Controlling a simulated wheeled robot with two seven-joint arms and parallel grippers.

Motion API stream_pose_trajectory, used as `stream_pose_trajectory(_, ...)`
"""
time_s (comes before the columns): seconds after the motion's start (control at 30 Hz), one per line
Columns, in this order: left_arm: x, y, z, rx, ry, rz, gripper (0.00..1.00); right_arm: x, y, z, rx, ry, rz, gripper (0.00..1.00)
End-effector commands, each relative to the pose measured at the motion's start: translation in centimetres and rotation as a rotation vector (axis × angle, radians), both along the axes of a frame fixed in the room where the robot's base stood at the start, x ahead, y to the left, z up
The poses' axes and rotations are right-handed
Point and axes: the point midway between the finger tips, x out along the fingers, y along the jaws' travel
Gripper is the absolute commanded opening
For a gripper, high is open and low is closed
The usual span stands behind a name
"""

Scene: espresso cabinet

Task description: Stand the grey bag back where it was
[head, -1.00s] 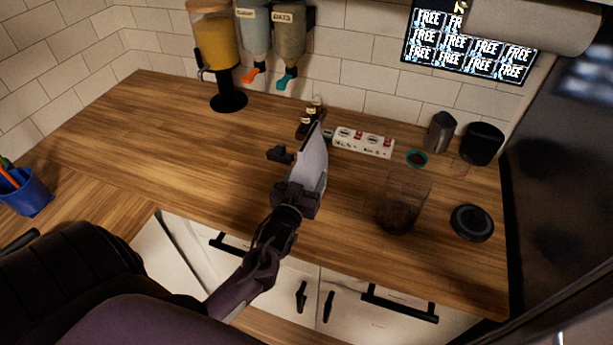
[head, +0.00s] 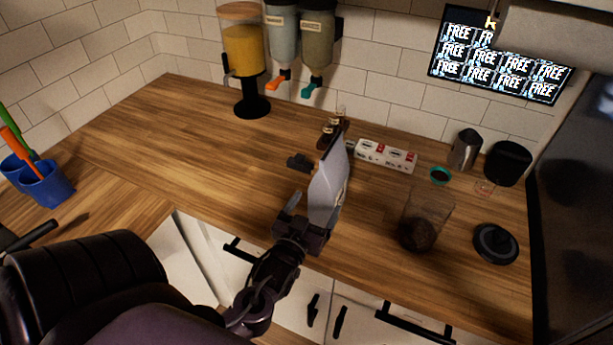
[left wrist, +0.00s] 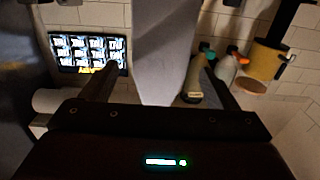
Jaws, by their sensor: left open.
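The grey bag (head: 328,187) is upright near the front edge of the wooden counter in the head view. Its lower end is partly hidden by my left gripper (head: 308,216), so I cannot see clearly how its base rests. My left gripper is open, just in front of the bag and low against it. One finger shows to the left of the bag; the other is mostly hidden. In the left wrist view the bag (left wrist: 166,50) is a pale blurred shape between the two spread fingers, with a gap on each side. My right gripper is not in view.
A clear jar (head: 427,222) with dark contents stands right of the bag, with a round black lid (head: 495,243) beyond. Small bottles (head: 328,132) and a white box (head: 386,156) are behind. A small black object (head: 300,162) lies left. The counter's left middle is clear.

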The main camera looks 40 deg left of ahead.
Motion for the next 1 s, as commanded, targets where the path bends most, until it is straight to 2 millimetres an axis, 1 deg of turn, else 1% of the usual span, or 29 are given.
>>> stream_pose_trajectory(0.03, -1.1, -0.2, -0.4, -0.002, 0.003, 0.001, 0.82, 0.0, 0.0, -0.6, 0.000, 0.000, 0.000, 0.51)
stream_pose_trajectory(0.1, -2.2, -0.5, -0.3, -0.001, 0.004, 0.002, 0.82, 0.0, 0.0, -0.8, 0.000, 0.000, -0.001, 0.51)
stream_pose_trajectory(0.2, -3.4, -0.8, -0.2, 0.000, 0.002, 0.002, 0.82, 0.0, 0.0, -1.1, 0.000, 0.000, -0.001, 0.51)
stream_pose_trajectory(0.3, -4.1, -1.0, -0.1, 0.000, 0.001, 0.001, 0.82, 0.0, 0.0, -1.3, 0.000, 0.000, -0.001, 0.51)
stream_pose_trajectory(0.47, -4.5, -1.1, 0.0, 0.000, 0.001, 0.001, 0.82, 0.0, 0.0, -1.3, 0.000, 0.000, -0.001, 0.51)
stream_pose_trajectory(1.0, -4.4, -1.1, 0.0, -0.003, 0.007, 0.000, 0.82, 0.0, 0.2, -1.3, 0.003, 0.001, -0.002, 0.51)
